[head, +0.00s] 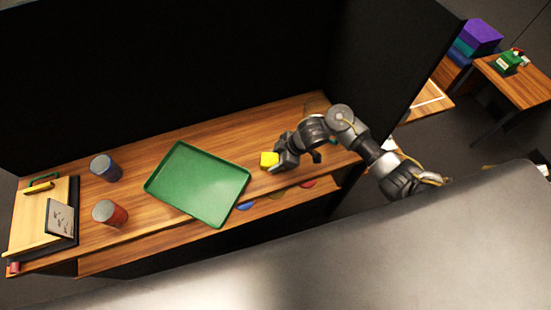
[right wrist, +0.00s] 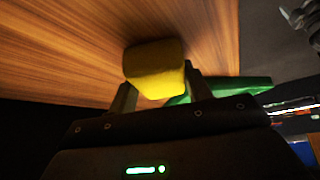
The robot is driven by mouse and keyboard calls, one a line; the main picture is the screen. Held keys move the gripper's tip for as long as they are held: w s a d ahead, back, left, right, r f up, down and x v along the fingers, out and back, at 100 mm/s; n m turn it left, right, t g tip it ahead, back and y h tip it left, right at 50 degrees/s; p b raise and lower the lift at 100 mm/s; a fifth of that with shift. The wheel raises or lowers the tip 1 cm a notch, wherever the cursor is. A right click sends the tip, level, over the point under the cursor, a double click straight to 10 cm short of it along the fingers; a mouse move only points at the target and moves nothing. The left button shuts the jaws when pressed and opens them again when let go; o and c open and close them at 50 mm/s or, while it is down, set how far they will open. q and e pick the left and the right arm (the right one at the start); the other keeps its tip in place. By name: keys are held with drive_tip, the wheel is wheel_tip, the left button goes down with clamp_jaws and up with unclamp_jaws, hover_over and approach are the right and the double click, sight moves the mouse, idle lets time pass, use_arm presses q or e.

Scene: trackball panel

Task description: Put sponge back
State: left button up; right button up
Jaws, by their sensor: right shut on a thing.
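The yellow sponge (head: 269,159) is a small block just right of the green tray in the head view. My right gripper (head: 277,161) is shut on it, reaching in from the right. In the right wrist view the sponge (right wrist: 155,68) sits between the two fingertips (right wrist: 158,92), with wood behind it. I cannot tell whether it touches the wooden surface or is held just above it. My left gripper is not in view.
The green tray (head: 197,183) lies empty on the wooden counter (head: 140,165). Tall black panels rise behind and at the right.

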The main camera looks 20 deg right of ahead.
drive_tip(key=shift+f, duration=0.2)
drive_tip(key=o, duration=0.9)
drive_tip(key=shift+r, duration=0.35)
drive_tip(key=p+v, duration=0.1)
drive_tip(key=v, duration=1)
drive_tip(key=shift+d+r+p, duration=0.3)
drive_tip(key=shift+p, duration=0.05)
drive_tip(key=shift+a, duration=0.1)
